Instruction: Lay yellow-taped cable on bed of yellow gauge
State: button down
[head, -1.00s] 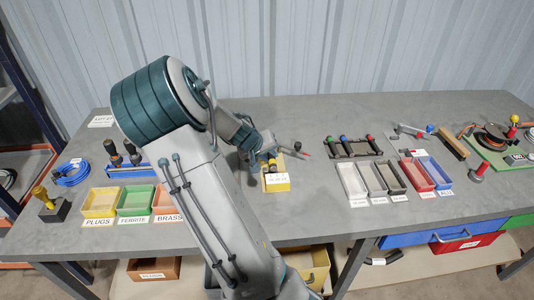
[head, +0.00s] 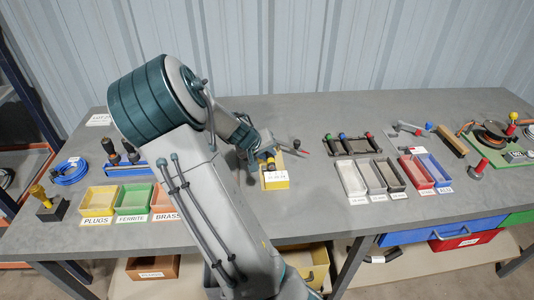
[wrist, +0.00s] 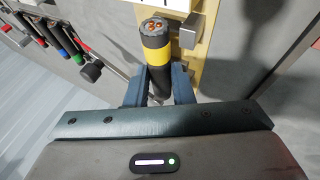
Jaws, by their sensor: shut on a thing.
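The yellow-taped cable (wrist: 156,58) is a short black piece with a yellow band and copper cores at its cut end. My gripper (wrist: 158,84) is shut on it, with the banded end sticking out beyond the fingers. In the wrist view the cable lies along the pale yellow board of the yellow gauge (wrist: 202,62), beside a grey metal block (wrist: 190,30). I cannot tell whether it touches the bed. In the head view the gauge (head: 276,184) has a yellow front with a white label; my gripper (head: 266,159) is over it and partly hides the bed.
Farther right are a rack of dark cables (head: 352,145) and several small trays (head: 372,177). The yellow plugs bin (head: 100,200) and green ferrite bin (head: 134,199) are on the left. Bare table lies behind the gauge.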

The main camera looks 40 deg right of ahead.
jog(key=shift+f, duration=0.15)
jog(key=shift+f+b, duration=0.45)
jog(key=shift+b, duration=0.2)
jog(key=c, duration=1.2)
grip_release()
jog(key=shift+o, duration=0.2)
jog(key=shift+a, duration=0.1)
jog(key=shift+r+p, duration=2.3)
jog(key=shift+r, duration=1.3)
